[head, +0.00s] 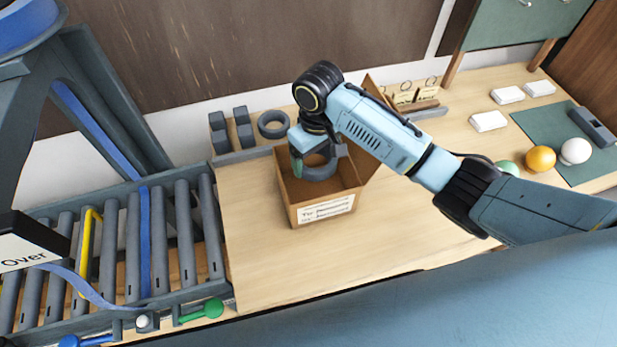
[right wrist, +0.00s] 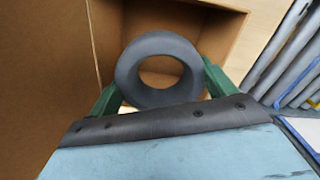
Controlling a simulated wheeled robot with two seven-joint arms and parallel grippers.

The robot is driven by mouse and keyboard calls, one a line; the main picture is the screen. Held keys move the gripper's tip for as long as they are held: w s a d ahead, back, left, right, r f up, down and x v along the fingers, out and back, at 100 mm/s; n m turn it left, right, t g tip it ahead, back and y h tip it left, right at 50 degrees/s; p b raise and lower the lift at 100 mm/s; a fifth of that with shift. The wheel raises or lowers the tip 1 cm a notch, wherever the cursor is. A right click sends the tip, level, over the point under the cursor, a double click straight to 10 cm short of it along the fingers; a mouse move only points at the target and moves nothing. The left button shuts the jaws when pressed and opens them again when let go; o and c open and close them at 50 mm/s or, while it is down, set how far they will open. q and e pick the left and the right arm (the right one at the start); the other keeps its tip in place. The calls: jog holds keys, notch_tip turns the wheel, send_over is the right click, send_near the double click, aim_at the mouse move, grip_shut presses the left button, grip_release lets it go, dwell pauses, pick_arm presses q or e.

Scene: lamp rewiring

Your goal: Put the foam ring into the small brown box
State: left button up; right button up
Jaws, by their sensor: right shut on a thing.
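The dark grey foam ring (head: 320,173) is held by my right gripper (head: 316,161) over the opening of the small brown box (head: 345,199), partly within its outline. In the right wrist view the ring (right wrist: 126,76) sits between the two green fingers of the gripper (right wrist: 162,88), its hole facing the camera. The box wall (right wrist: 45,75) is beside and behind it. The box is open, with a flap raised at its right and a white label on its front. How far the ring is below the rim I cannot tell. My left gripper is out of view.
Another dark ring (head: 273,124) and grey blocks (head: 242,128) stand behind the box. A roller conveyor (head: 130,240) lies left. The table front (head: 290,270) is clear. A green mat (head: 540,125), balls (head: 541,158) and white blocks (head: 488,121) are at the right.

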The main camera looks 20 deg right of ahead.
notch_tip(320, 180, down, 4)
jog(key=b, duration=0.2)
send_over(314, 192)
jog(key=f, duration=0.4)
jog(key=shift+s, duration=0.2)
jog(key=shift+f, duration=0.35)
notch_tip(314, 192, down, 3)
jog(key=shift+f+b, duration=0.1)
jog(key=shift+b, duration=0.35)
jog(key=shift+f, duration=0.4)
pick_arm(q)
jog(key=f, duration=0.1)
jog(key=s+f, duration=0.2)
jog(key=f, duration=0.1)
pick_arm(e)
jog(key=shift+w, duration=0.1)
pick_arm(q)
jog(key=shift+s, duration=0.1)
pick_arm(e)
jog(key=shift+f, duration=0.1)
